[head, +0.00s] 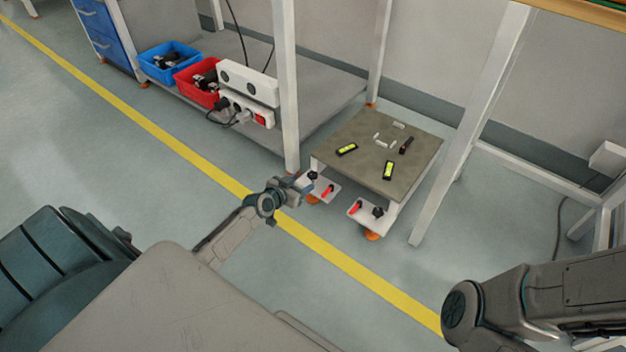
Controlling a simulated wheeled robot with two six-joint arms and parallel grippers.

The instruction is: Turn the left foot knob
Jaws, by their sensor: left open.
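A low levelling table (350,160) with a grey-brown top stands between white posts. Its left foot plate (322,196) carries a black knob (312,175) and a red lever (328,191). Its right foot plate (362,219) carries another black knob (378,212) and a red lever (355,208). My left gripper (304,183) reaches in from the left and is open, with its tip close beside the left knob. Whether it touches the knob I cannot tell. My right arm shows at the lower right, but its gripper is out of view.
Two yellow-green spirit levels (388,170) and several small parts lie on the table top. A white post (287,90) stands just behind my left gripper. Blue (165,68) and red (192,93) bins and a power strip (247,108) are at the back left. The floor in front is clear.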

